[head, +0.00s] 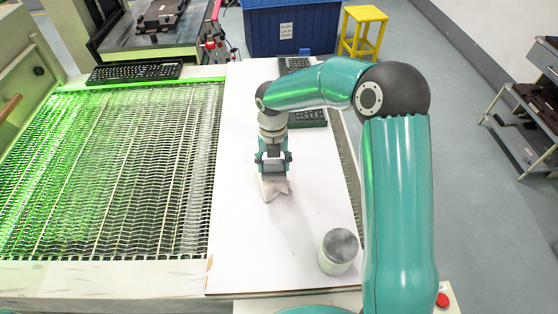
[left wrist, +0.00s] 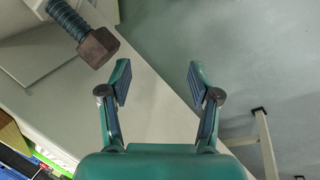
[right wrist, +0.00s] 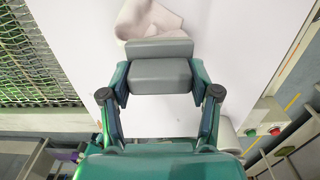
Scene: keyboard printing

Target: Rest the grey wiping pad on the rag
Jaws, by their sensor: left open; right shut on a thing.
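My right gripper (head: 273,158) is shut on the grey wiping pad (right wrist: 160,76), which sits between its fingers in the right wrist view. The rag (head: 275,189) is a crumpled off-white cloth on the white board, right below the gripper in the head view. In the right wrist view the rag (right wrist: 148,18) shows just beyond the pad, which hides part of it. I cannot tell whether pad and rag touch. My left gripper (left wrist: 159,80) is open and empty in the left wrist view; it does not show in the head view.
A white jar with a grey top (head: 338,252) stands at the board's front right. A black keyboard (head: 135,72) lies behind the green-lit mesh conveyor (head: 110,170). A hammer-like tool (left wrist: 97,45) shows in the left wrist view. The board's front left is clear.

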